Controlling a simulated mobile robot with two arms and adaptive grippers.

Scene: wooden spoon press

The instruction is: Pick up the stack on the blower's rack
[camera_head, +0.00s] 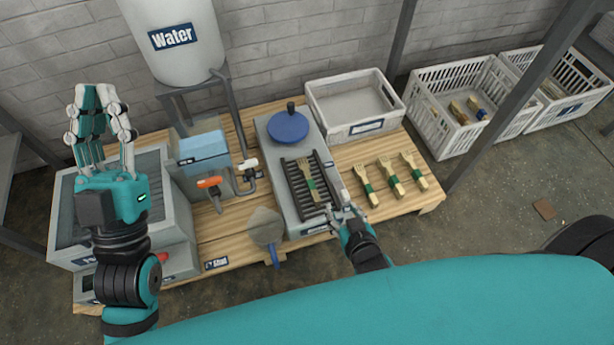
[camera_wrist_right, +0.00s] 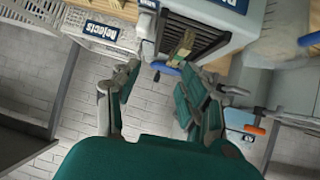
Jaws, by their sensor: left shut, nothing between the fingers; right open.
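The stack (camera_head: 307,170) is a bundle of light wooden spoons with a green band, lying on the dark slatted rack (camera_head: 293,185) of the grey blower (camera_head: 270,150). In the right wrist view the stack (camera_wrist_right: 182,45) shows beyond my fingers, near the rack (camera_wrist_right: 197,35). My right gripper (camera_head: 343,212) is open and empty beside the rack's near right corner, apart from the stack. Its spread fingers (camera_wrist_right: 158,82) fill the middle of the wrist view. My left gripper (camera_head: 96,95) is shut and empty, raised at the left, fingers pointing up, away from the stack.
Several banded bundles (camera_head: 392,176) lie on the wooden table right of the blower. An empty white tray (camera_head: 336,122) stands behind them. White crates (camera_head: 437,132) stand at the far right. A blue-handled paddle (camera_head: 266,228) lies at the front left of the blower.

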